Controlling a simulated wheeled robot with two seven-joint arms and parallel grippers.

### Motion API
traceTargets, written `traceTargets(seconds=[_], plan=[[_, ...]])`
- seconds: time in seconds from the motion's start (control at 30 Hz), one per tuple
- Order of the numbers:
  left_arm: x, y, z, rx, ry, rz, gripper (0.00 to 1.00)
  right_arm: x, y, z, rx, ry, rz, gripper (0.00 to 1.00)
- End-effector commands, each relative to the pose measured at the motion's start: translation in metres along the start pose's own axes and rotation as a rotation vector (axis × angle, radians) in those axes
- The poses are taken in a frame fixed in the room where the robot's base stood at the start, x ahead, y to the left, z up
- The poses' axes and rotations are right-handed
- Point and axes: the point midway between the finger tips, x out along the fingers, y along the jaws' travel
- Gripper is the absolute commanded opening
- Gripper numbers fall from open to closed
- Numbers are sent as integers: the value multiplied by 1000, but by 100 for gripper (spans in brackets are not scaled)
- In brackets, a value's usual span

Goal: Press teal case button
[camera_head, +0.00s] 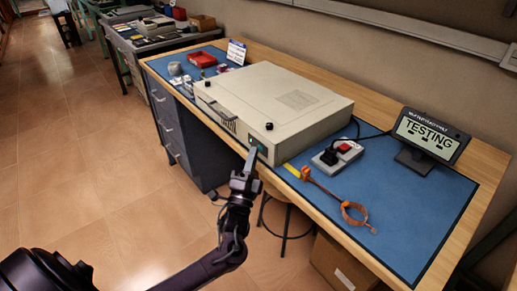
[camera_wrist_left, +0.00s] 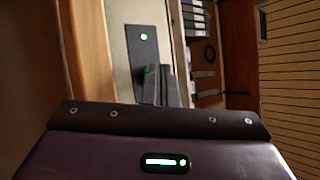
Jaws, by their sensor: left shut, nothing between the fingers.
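A large beige case (camera_head: 262,100) lies on the blue mat of the workbench. A small green-teal patch (camera_head: 263,149) shows low at the near right end of its front. In the left wrist view, the case has a dark panel (camera_wrist_left: 138,58) with a glowing green light (camera_wrist_left: 144,37). A bit of teal shows right beside the fingertips, mostly hidden by them. My left gripper (camera_head: 251,155) is shut and empty, its tips at that panel; I cannot tell whether they touch. Its fingers also show in the left wrist view (camera_wrist_left: 159,77). My right gripper is out of view.
A display reading TESTING (camera_head: 430,132) stands at the bench's right. A stool (camera_head: 281,200) stands under the bench.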

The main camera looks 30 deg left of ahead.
Motion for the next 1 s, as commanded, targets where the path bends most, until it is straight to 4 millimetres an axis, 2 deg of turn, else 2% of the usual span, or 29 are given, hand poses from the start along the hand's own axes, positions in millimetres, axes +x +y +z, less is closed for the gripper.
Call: traceTargets(seconds=[0.2, 0.63, 1.0], plan=[[-8, -7, 5, 1, 1, 1, 0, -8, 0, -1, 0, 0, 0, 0], [-12, -10, 8, 0, 0, 1, 0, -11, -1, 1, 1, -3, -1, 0], [-36, -29, 27, 1, 0, 2, 0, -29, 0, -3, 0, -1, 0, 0]])
